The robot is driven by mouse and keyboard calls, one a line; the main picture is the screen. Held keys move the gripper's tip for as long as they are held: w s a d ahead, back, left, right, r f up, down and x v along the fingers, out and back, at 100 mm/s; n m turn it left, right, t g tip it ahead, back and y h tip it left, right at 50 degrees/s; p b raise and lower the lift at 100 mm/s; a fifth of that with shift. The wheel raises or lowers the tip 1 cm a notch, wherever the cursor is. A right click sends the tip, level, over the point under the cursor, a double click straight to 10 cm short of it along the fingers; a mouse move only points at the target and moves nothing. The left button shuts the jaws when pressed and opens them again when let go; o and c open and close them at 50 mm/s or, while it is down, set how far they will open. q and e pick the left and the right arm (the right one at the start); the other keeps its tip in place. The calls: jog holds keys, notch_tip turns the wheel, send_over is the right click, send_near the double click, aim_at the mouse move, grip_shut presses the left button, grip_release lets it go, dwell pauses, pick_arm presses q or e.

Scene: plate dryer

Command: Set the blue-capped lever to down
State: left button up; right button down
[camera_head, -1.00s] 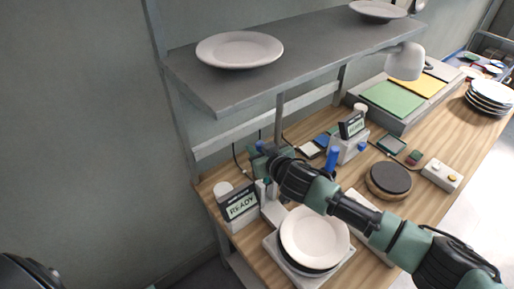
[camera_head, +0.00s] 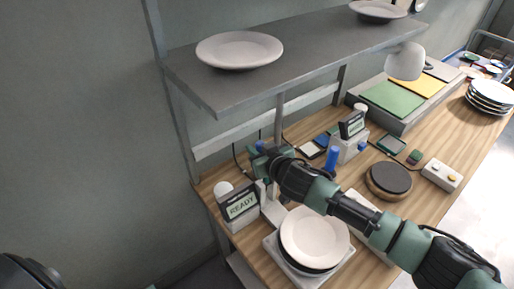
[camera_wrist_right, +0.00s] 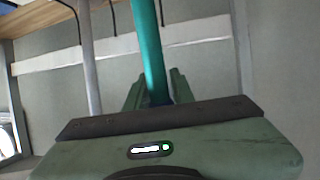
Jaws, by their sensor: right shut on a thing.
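My right gripper (camera_head: 262,160) is at the white device (camera_head: 268,206) beside the left READY display (camera_head: 240,205). In the right wrist view the gripper (camera_wrist_right: 155,92) is shut on the end of a teal lever rod (camera_wrist_right: 150,45). A dark blue bit shows between the fingers there, and a little blue shows by the gripper in the head view. The gripper hides most of this lever, so its cap and tilt are unclear. A separate upright blue cylinder (camera_head: 332,158) stands to the right, near a second display unit (camera_head: 351,125). My left gripper is out of view.
A stack of plates (camera_head: 314,237) stands close below my right forearm. A shelf (camera_head: 300,72) with plates (camera_head: 240,49) hangs above the gripper. A round dark-topped disc (camera_head: 389,178) and a white button box (camera_head: 441,175) sit to the right on the wooden table.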

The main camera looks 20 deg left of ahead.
jog(key=shift+d+f, duration=0.1)
jog(key=shift+f+b, duration=0.1)
jog(key=shift+b, duration=0.3)
jog(key=s+d+r+m+t+y+b, duration=0.1)
jog(key=s+d+t+y+b, duration=0.3)
jog(key=b, duration=1.1)
jog(key=shift+d+r+t+y, duration=0.3)
jog(key=shift+d+y, duration=0.2)
jog(key=shift+d, duration=0.4)
